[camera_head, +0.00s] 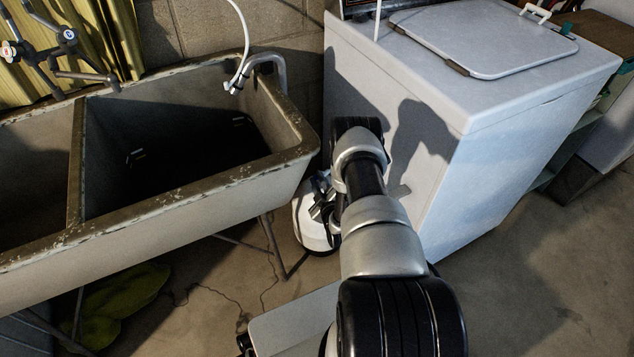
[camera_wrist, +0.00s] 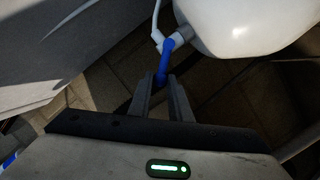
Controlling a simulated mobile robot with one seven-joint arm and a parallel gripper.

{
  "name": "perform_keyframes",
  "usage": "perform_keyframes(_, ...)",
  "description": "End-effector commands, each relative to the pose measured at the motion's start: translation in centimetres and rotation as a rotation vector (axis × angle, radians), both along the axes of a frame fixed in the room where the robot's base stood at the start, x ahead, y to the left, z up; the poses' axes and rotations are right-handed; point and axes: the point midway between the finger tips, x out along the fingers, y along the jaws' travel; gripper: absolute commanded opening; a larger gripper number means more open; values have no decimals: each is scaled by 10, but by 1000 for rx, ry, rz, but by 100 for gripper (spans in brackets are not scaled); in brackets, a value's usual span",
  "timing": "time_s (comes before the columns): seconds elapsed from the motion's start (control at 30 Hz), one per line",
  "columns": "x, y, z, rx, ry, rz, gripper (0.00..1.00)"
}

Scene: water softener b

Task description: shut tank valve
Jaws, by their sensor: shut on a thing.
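The white tank (camera_head: 312,222) stands on the floor between the sink and the washing machine, partly hidden behind my arm. In the wrist view the tank (camera_wrist: 235,22) is at the top right, with a white fitting and tube at its side. The blue valve handle (camera_wrist: 164,62) hangs from that fitting. My gripper (camera_wrist: 163,80) is shut on the lower end of the blue handle, which sits between the fingertips. In the head view my gripper (camera_head: 322,208) is beside the tank, mostly hidden by my arm, and the handle cannot be made out.
A concrete sink (camera_head: 180,215) on thin metal legs stands at the left. A white washing machine (camera_head: 470,110) stands close on the right. A green cloth (camera_head: 120,300) lies under the sink. The floor (camera_head: 205,290) in front of the tank is mostly clear.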

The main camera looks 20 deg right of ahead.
Motion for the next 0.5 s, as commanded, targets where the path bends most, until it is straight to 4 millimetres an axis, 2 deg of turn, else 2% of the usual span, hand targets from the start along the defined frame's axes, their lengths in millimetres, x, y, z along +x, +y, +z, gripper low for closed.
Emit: perform_keyframes(0.5,3,-14,11,-2,-7,0,5)
